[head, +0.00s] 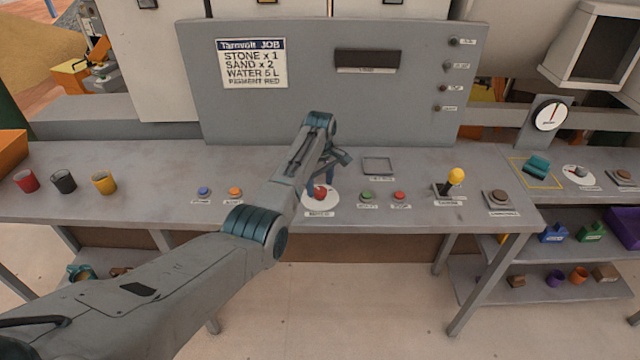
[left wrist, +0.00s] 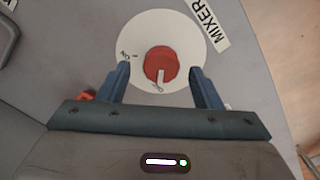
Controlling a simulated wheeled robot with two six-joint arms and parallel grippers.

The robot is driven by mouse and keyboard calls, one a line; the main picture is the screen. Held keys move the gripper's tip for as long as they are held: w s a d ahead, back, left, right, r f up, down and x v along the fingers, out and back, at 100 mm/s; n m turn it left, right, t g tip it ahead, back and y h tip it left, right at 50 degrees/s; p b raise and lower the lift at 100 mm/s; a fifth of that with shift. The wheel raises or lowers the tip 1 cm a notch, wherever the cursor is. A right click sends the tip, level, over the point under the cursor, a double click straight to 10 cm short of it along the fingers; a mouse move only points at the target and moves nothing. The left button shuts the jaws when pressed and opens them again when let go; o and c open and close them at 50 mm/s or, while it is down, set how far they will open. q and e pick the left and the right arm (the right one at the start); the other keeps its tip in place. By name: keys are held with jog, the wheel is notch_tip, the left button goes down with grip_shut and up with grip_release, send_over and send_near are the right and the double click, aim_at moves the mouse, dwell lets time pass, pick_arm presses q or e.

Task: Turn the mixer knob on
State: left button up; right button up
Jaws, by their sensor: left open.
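The mixer knob (left wrist: 160,66) is red with a white pointer mark and sits on a round white dial plate. In the left wrist view the pointer faces the lower edge of the picture, and a label reading MIXER is beside the plate. In the head view the knob (head: 319,193) shows at the front of the bench, partly behind my left arm. My left gripper (left wrist: 159,84) is open, with its two blue fingers on either side of the knob in the picture. Whether they touch it I cannot tell. My right gripper is not in view.
Near the dial are a green button (head: 366,195) and a red button (head: 399,196), with a yellow-topped lever (head: 455,176) further right. Blue and orange buttons lie to the left. Red, black and yellow cups stand at the far left. A grey panel rises behind.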

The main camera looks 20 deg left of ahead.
pick_arm(q)
jog(key=shift+s+f, duration=0.15)
jog(key=shift+f, duration=0.45)
jog(key=c, duration=1)
